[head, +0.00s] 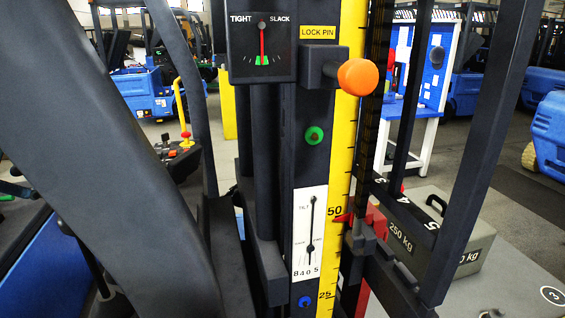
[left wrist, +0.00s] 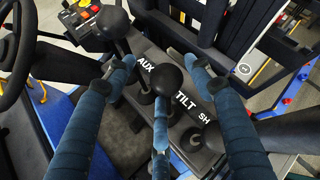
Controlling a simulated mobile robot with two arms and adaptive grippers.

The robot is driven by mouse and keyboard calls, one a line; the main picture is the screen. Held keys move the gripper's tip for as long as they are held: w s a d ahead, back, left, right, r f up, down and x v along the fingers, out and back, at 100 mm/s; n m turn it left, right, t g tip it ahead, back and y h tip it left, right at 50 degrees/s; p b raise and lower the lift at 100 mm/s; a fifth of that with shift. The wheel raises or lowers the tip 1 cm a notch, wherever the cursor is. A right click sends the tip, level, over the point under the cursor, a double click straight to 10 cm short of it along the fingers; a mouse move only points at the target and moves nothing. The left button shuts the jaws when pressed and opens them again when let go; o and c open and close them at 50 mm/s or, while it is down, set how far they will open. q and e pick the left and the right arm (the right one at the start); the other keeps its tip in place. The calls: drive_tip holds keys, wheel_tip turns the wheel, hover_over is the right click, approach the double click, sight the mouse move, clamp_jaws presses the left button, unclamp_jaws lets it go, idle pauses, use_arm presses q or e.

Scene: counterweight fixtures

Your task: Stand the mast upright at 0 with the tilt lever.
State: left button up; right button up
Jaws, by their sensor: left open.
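The mast (head: 265,130) stands ahead in the head view. Its white tilt gauge (head: 311,225) has a thin black pointer hanging down close to the 0 on the bottom scale; the exact reading is too small to tell. In the left wrist view, the tilt lever (left wrist: 167,82) has a black ball knob, beside the TILT label. My left gripper (left wrist: 163,66) has blue fingers, open and spread on both sides of that knob, with another finger below it. I cannot tell whether any finger touches the lever. My right gripper is in neither view.
The AUX lever (left wrist: 113,22) stands close to the left finger, and another black knob (left wrist: 206,138) lies by the right finger. A steering wheel (left wrist: 18,40) is at far left. The mast also carries an orange lock-pin knob (head: 357,77) and a tight/slack dial (head: 261,45).

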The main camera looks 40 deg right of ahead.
use_arm(q)
drive_tip(key=p+v, duration=0.1)
drive_tip(key=v, duration=0.9)
drive_tip(key=shift+s, duration=0.2)
drive_tip(key=shift+r, duration=0.1)
drive_tip(key=shift+a, duration=0.1)
idle(0.3)
